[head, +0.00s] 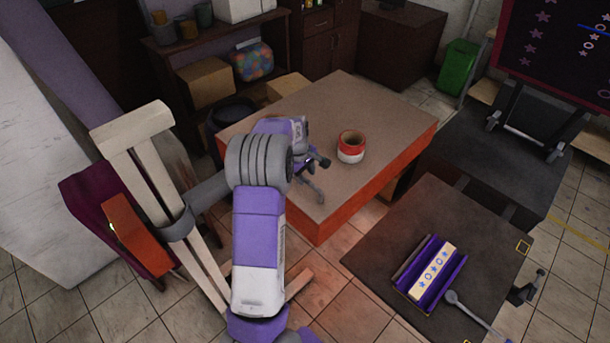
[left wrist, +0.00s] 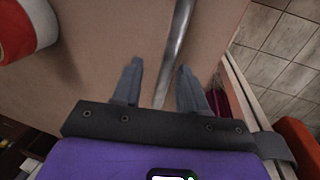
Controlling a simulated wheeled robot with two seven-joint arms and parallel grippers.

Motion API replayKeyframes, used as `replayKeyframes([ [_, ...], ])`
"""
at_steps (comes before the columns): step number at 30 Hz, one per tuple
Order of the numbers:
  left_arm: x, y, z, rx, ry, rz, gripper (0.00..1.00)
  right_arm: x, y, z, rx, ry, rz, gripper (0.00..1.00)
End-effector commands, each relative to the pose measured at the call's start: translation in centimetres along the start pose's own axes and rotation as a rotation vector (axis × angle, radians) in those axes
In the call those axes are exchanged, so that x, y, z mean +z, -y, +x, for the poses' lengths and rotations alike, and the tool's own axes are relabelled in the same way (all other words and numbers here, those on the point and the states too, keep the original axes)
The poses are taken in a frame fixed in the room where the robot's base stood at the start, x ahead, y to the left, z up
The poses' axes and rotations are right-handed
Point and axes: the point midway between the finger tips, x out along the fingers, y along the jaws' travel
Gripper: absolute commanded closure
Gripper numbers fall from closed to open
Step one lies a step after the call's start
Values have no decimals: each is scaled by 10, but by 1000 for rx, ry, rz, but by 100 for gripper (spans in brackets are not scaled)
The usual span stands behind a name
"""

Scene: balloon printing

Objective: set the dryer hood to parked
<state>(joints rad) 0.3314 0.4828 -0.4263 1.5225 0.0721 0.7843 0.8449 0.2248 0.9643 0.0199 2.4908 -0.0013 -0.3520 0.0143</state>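My right gripper is not in view.
A red-and-white roll (head: 351,147) stands on the brown table (head: 385,115), which is otherwise mostly clear. A purple tray (head: 415,293) with a star-patterned strip (head: 437,265) lies on the dark table to the right. An orange part (head: 135,235) is beside the post.

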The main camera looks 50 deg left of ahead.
Motion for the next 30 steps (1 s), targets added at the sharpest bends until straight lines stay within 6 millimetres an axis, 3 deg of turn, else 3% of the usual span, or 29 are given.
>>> replayKeyframes([
  [8,1,1,-1,-6,4,3,58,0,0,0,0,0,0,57],
  [21,0,0,-64,-1,2,2,58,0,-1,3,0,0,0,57],
  [30,0,0,-75,-5,2,1,58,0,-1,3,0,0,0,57],
])
